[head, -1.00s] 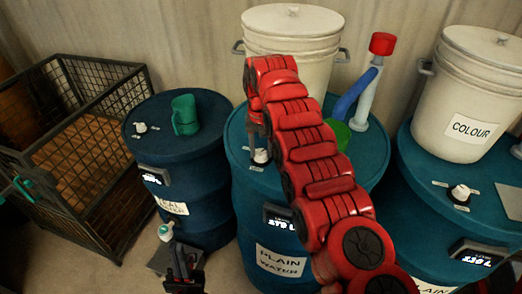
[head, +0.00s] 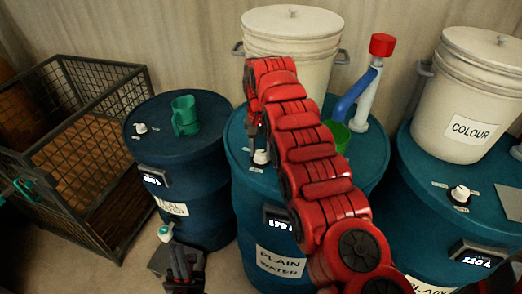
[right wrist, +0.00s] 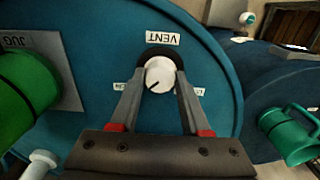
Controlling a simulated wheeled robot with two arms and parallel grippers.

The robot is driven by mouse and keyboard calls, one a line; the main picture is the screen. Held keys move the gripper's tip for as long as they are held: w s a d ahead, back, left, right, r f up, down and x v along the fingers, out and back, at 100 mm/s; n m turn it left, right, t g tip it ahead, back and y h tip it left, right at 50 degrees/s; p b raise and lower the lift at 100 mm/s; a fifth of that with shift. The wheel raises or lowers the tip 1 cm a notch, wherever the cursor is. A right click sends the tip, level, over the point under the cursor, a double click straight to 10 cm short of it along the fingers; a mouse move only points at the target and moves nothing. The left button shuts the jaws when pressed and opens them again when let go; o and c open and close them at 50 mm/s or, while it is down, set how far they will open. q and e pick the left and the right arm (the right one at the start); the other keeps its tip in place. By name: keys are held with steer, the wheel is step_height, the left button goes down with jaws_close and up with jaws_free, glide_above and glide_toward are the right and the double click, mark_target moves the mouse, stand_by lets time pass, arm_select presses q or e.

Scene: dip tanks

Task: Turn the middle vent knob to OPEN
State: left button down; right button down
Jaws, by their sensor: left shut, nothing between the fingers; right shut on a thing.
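The middle vent knob (right wrist: 159,75) is white with a dark pointer line and sits on the lid of the middle blue drum (head: 262,215), labelled PLAIN WATER. It also shows in the head view (head: 261,157). My right gripper (right wrist: 157,82) is shut on the knob, one finger on each side. In the wrist view the pointer line slants toward the lower left. A VENT label (right wrist: 159,38) appears upside down beyond the knob; small labels lie at its left and right, too small or covered to read. My left gripper (head: 182,262) is shut and empty, low in the head view.
Left (head: 180,213) and right drums (head: 415,205) flank the middle one, each with its own white knob. A green mug (head: 185,115) stands on the left drum. A white bucket (head: 290,50) and a red-topped pipe (head: 381,45) stand behind my right arm. A wire cage (head: 97,98) is at left.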

mark_target(261, 153)
steer(key=shift+r, duration=0.1)
steer(key=shift+c, duration=1.8)
jaws_free()
step_height(261, 153, up, 17)
steer(key=p, duration=1.7)
steer(key=shift+r, duration=0.15)
steer(key=shift+s, duration=0.1)
